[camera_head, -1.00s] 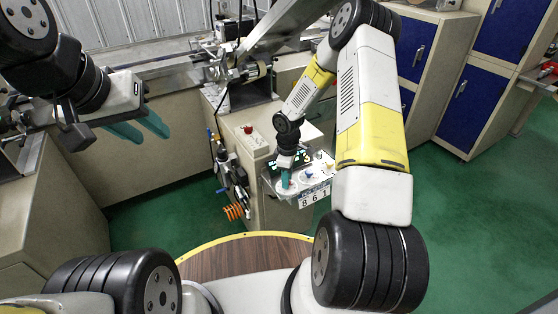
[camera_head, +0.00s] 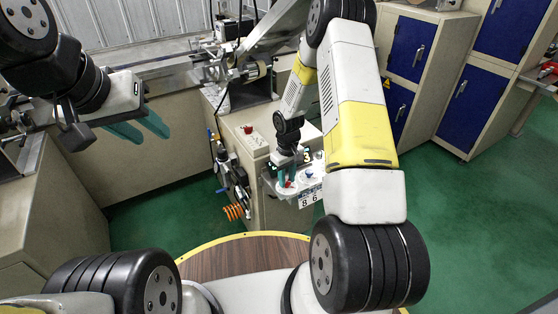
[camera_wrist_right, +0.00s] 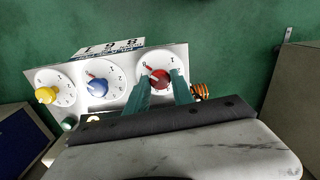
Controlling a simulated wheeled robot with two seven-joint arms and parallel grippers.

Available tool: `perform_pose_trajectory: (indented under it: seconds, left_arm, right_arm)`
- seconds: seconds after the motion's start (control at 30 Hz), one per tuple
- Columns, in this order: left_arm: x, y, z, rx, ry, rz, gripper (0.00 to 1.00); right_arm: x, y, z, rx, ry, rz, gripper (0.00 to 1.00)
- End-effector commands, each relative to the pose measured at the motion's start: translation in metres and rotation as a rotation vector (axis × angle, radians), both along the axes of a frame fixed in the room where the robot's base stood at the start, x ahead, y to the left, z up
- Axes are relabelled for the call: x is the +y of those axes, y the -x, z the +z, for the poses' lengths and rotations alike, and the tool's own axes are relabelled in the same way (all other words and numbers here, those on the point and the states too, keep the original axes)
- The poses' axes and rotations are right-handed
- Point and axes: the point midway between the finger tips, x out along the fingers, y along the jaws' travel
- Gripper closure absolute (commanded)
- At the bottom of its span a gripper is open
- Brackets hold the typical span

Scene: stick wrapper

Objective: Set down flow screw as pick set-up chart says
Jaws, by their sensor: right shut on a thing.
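The flow screw could be one of three knobs on a white panel (camera_wrist_right: 115,75); their labels are too small to read. The red knob (camera_wrist_right: 161,79) sits on the right dial in the right wrist view, its red pointer towards the upper left. My right gripper (camera_wrist_right: 162,88) has its teal fingers on either side of this knob and is shut on it. It also shows in the head view (camera_head: 287,182). A card (camera_head: 310,197) with large digits on the panel's front edge is partly hidden by my arm. My left gripper (camera_head: 140,128) is open and empty, away from the panel.
The blue knob (camera_wrist_right: 97,86) and yellow knob (camera_wrist_right: 46,94) stand beside the red one, left in the wrist view. A beige machine cabinet (camera_head: 245,125) with a red button stands behind the panel. An orange coil (camera_head: 233,212) hangs left of it.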

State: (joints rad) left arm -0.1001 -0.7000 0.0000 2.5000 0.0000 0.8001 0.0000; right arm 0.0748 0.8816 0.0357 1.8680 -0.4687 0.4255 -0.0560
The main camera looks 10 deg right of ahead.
Motion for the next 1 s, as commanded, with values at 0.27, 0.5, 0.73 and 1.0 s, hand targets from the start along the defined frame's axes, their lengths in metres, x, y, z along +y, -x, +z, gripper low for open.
perform_pose_trajectory:
  seconds: [0.27, 0.5, 0.73, 1.0]
  left_arm:
    - [0.0000, 0.0000, 0.0000, 0.000, 0.000, 0.000, 0.64]
    - [0.0000, 0.0000, 0.0000, 0.000, 0.000, 0.000, 0.64]
    - [0.0000, 0.0000, 0.0000, 0.000, 0.000, 0.000, 0.64]
    - [0.0000, 0.0000, 0.0000, 0.000, 0.000, 0.000, 0.64]
  right_arm:
    - [0.0007, -0.0015, 0.0006, -0.004, -0.002, -0.018, 1.00]
    - [0.0007, -0.0015, 0.0006, -0.004, -0.002, -0.017, 1.00]
    - [0.0004, -0.0008, 0.0004, -0.002, -0.001, -0.017, 0.50]
    - [0.0001, -0.0011, 0.0056, -0.003, 0.000, -0.018, 0.50]
